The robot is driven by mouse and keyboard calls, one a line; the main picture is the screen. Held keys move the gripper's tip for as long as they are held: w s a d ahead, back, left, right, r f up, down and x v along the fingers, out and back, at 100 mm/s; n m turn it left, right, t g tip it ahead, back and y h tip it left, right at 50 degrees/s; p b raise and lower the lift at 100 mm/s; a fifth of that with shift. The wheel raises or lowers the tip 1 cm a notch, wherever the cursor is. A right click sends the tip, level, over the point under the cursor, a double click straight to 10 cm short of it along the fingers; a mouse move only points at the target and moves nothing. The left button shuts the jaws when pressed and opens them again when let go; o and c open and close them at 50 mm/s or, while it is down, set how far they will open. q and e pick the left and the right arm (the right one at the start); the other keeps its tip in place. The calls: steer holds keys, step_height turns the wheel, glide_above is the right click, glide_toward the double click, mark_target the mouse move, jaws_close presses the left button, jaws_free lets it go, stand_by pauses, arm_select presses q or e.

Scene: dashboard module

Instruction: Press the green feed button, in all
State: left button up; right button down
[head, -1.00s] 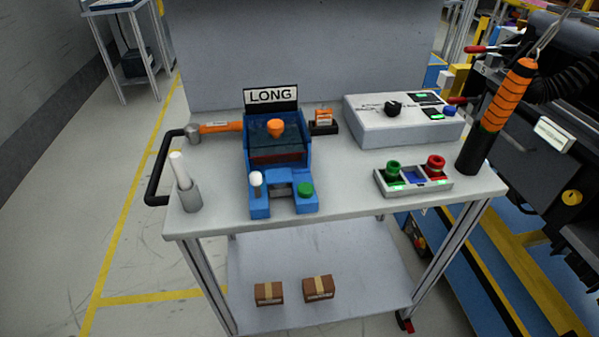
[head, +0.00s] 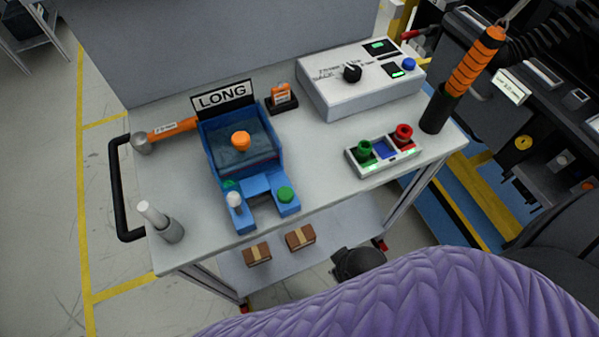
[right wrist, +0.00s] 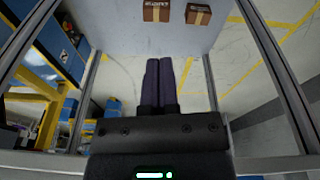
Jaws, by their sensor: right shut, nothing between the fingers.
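A blue device (head: 258,195) with a "LONG" sign stands on the white cart. A green button (head: 286,194) sits on its front right arm and a white-topped knob on its front left arm. A second green button (head: 365,150) stands on a small control box beside a red one (head: 403,134). I cannot read which is labelled feed. My right gripper (right wrist: 159,62) is shut and empty in the right wrist view, with the cart's lower shelf beyond its fingers. In the head view my purple right arm crosses the bottom, apart from both green buttons. My left gripper is out of view.
The cart top (head: 325,180) is clear between the device and the control box. A grey box (head: 362,85) with a black dial and an orange-handled tool (head: 470,70) stand behind. A white stick in a cup (head: 160,225) is at left. Cartons (head: 300,238) lie on the lower shelf.

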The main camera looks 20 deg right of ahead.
arm_select(q)
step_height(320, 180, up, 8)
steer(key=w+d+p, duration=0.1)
steer(key=p, duration=0.5)
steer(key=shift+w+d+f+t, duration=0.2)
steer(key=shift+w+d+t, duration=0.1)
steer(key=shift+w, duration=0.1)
arm_select(e)
steer(key=w+a+r+n+t+y, duration=0.2)
steer(key=w+r+n, duration=0.5)
steer(key=r, duration=0.6)
steer(key=w+a+r+n+t+y, duration=0.2)
steer(key=w+r+n, duration=0.5)
steer(key=r, duration=0.5)
steer(key=shift+w+a+r+n+t+y, duration=0.35)
steer(key=shift+a+n+y, duration=0.45)
steer(key=shift+y, duration=0.4)
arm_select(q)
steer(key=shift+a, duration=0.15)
arm_select(e)
steer(key=shift+a, duration=0.1)
